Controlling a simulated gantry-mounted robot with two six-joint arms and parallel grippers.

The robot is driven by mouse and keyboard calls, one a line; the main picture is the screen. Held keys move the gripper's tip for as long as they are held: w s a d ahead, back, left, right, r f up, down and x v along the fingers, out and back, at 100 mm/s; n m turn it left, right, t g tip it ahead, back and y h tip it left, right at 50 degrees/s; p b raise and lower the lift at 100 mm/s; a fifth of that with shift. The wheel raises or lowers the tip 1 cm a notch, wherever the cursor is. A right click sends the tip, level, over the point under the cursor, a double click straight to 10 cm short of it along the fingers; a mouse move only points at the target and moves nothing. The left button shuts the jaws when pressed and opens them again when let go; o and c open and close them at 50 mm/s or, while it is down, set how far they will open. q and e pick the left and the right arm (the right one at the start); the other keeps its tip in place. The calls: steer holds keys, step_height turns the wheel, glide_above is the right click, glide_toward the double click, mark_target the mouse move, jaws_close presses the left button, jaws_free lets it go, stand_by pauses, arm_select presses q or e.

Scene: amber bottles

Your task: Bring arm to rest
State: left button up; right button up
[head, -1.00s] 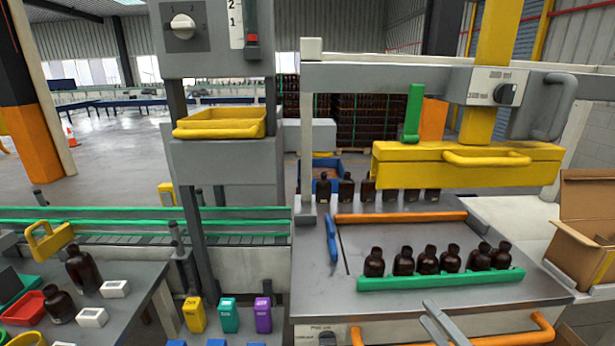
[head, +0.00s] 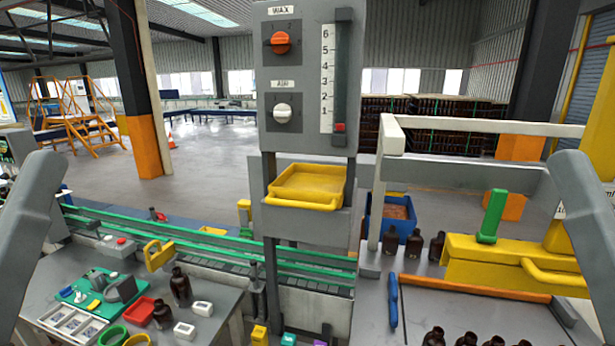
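Parts of both my arms show at the edges of the head view, one rising at the left and one at the right. Neither gripper's fingertips can be made out, so I cannot see whether they hold anything. Several amber bottles (head: 433,338) stand in a row at the lower right, cut off by the bottom edge. More amber bottles (head: 413,243) stand behind the orange bar (head: 476,287). A taller amber bottle (head: 180,287) and a shorter one (head: 162,314) stand on the left table.
A grey control post (head: 305,85) with WAX and AIR knobs stands in the middle, with a yellow tray (head: 304,201) below. The yellow press bar (head: 490,262) is at right. Green conveyor rails (head: 210,243) run behind the left table (head: 220,325).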

step_height(320, 180, up, 21)
steer(key=p, duration=1.7)
stand_by(0.4)
